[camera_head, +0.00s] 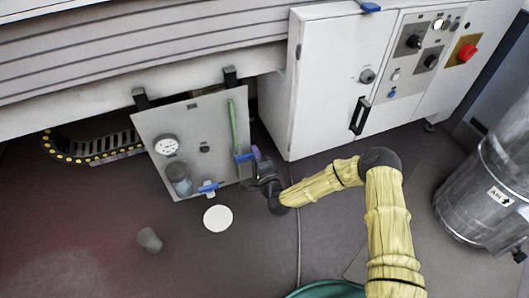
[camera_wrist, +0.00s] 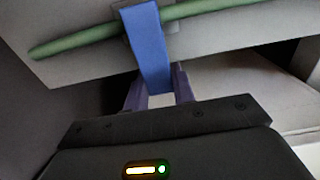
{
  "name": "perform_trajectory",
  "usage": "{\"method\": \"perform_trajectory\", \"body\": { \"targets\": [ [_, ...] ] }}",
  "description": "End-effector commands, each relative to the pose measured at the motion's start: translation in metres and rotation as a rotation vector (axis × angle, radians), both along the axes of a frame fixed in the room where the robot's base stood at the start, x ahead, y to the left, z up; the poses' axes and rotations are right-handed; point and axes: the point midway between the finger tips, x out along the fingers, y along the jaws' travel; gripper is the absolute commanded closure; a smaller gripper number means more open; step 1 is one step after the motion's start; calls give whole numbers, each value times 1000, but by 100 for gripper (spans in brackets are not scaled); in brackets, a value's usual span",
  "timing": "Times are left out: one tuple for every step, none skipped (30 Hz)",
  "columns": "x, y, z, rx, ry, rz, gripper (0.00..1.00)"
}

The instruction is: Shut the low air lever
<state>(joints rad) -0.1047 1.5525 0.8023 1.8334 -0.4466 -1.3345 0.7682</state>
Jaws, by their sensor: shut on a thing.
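A pale panel (camera_head: 185,125) hangs low under the machine, with a green pipe (camera_head: 232,122) along its right side. A blue lever (camera_head: 242,156) sits at the pipe's lower part; in the wrist view the lever (camera_wrist: 150,45) lies crosswise to the green pipe (camera_wrist: 90,42). My gripper (camera_head: 254,156) is at the panel's right edge. In the wrist view, its purple fingers (camera_wrist: 159,94) are shut on the free end of this lever. A second blue handle (camera_head: 208,187) is at the panel's bottom edge, apart from my gripper.
The panel also bears a gauge (camera_head: 166,145) and a filter bowl (camera_head: 179,180). A white cabinet (camera_head: 325,75) stands right of it. A grey cup-like object (camera_head: 149,240) and a white disc (camera_head: 218,218) are on the floor. A metal drum (camera_head: 480,190) stands at the right.

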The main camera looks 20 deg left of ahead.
Motion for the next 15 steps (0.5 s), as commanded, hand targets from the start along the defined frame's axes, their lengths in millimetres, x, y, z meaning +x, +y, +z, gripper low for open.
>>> {"method": "perform_trajectory", "body": {
  "targets": [
    [-1,1,-1,4,5,0,100],
    [-1,2,-2,5,6,2,100],
    [-2,3,-2,8,9,3,100],
    [-3,3,-2,9,10,4,100],
    [-3,4,-2,9,12,5,100],
    [-3,4,-2,10,13,6,100],
    [-4,4,-2,11,13,6,100],
    [-4,4,-2,11,13,6,100],
    [-4,4,-2,11,13,7,100],
    [-4,4,-2,11,13,7,100],
    [-4,4,-2,11,13,7,100],
    [-4,4,-2,12,14,7,100],
    [-4,4,-2,12,14,7,100],
    [-4,4,-2,11,15,7,100],
    [-4,4,-2,11,15,7,100]
  ]
}}
